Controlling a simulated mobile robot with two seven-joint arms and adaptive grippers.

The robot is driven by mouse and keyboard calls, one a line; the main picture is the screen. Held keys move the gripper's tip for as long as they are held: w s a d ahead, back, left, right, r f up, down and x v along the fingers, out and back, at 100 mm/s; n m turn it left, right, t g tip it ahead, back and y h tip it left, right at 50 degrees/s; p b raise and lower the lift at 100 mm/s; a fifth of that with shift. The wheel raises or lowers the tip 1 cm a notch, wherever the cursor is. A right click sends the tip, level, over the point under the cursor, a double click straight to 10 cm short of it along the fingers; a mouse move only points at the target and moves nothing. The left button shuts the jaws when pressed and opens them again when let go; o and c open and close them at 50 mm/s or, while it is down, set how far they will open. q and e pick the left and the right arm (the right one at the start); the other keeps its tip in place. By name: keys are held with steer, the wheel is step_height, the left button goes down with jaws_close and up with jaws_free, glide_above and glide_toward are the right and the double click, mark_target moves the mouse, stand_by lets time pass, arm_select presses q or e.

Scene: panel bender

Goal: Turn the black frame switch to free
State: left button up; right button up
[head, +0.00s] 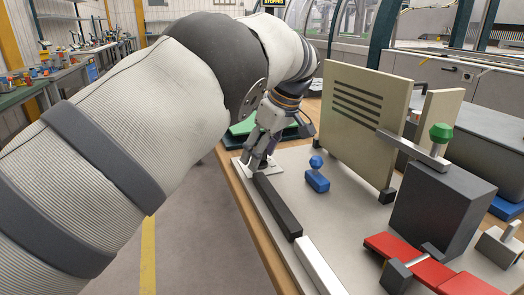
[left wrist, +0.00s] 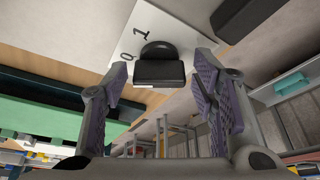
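The black switch (left wrist: 160,73) shows in the left wrist view as a round knob with a thick flat grip. It sits on a white plate (left wrist: 187,22) marked 0 and 1. In the head view the white plate (head: 243,167) is at the table's left edge, and the knob is mostly hidden by my gripper. My left gripper (head: 257,158) points down over it. In the left wrist view the gripper (left wrist: 161,68) is open, with one finger to each side of the knob and visible gaps. My right gripper is not in view.
A black bar (head: 277,205) and a white bar (head: 320,266) lie along the table's left edge. A blue knobbed block (head: 317,181), an upright slotted beige panel (head: 362,120), a dark grey block (head: 437,213) and red pieces (head: 425,265) stand to the right.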

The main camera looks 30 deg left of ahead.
arm_select(q)
steer(key=shift+r, duration=0.1)
steer(key=v, duration=0.7)
steer(key=shift+r, duration=0.2)
